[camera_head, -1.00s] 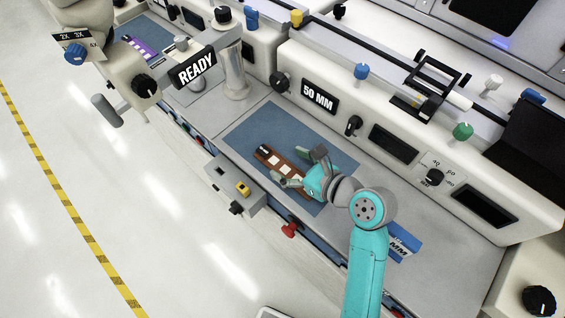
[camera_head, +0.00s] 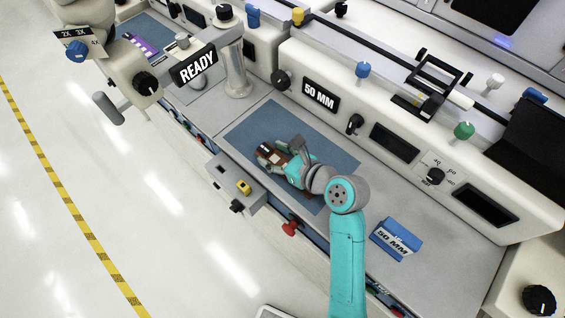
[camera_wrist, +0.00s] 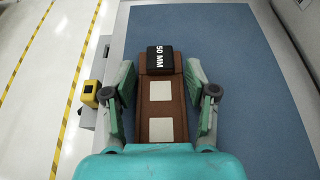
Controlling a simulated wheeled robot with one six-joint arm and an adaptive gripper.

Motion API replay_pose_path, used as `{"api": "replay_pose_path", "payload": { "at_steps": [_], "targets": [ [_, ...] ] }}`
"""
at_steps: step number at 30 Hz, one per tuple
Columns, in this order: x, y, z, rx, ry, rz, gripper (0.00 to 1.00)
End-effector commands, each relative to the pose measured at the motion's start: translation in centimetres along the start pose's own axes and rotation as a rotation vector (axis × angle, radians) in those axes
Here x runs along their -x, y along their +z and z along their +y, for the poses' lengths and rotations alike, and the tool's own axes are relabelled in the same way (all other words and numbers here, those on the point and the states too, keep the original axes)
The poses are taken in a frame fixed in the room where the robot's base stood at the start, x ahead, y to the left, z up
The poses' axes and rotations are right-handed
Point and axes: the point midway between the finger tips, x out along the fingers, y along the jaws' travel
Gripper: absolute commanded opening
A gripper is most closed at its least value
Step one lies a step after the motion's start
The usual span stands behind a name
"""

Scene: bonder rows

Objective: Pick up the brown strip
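The brown strip (camera_wrist: 160,90) lies on the blue mat (camera_wrist: 240,60), with pale squares along it and a black block marked 50 MM at its far end. In the head view the strip (camera_head: 266,148) is partly hidden by my gripper (camera_head: 282,152). In the wrist view my gripper (camera_wrist: 160,82) is open, with one finger on each side of the strip. Small gaps seem to show between the fingers and the strip's edges. I cannot tell the height of the fingertips above the mat.
A blue block marked 50 MM (camera_head: 397,238) stands right of my arm. A control box with a yellow knob (camera_head: 243,187) and a red knob (camera_head: 291,228) are at the bench front. The machine body (camera_head: 350,90) rises behind the mat.

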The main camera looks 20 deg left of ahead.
Motion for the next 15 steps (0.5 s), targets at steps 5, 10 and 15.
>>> {"api": "replay_pose_path", "payload": {
  "at_steps": [5, 10, 15],
  "targets": [
    [0.01, -0.01, 0.00, 0.000, 0.000, 0.000, 0.17],
    [0.02, 0.00, -0.01, 0.000, 0.000, 0.000, 0.11],
    [0.33, 0.85, -0.05, 0.002, -0.001, -0.002, 0.11]
  ]
}}
